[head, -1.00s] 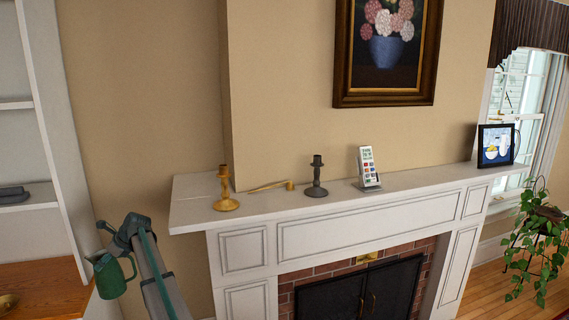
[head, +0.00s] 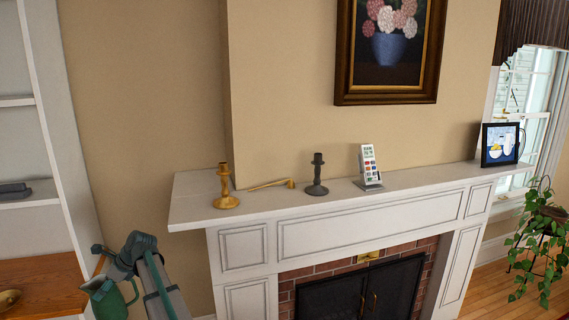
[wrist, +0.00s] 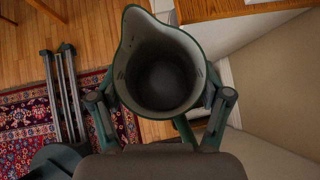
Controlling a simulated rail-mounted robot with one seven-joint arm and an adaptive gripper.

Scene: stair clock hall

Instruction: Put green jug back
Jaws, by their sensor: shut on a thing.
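The green jug (head: 108,302) hangs below my gripper (head: 106,283) at the lower left of the head view, beside the wooden shelf top. In the wrist view the jug (wrist: 160,70) is seen from above, its pale inside empty and its spout pointing up in the picture. My gripper (wrist: 158,112) is shut on the jug, with one finger on each side of it. The jug is held in the air, and its lower part is cut off in the head view.
A white mantel (head: 330,205) bears a gold candlestick (head: 226,188), a candle snuffer (head: 270,184), a dark candlestick (head: 317,176), a remote in a stand (head: 369,168) and a picture (head: 499,145). The wooden counter (head: 50,288) holds a brass dish (head: 8,300). A rug (wrist: 60,120) lies below.

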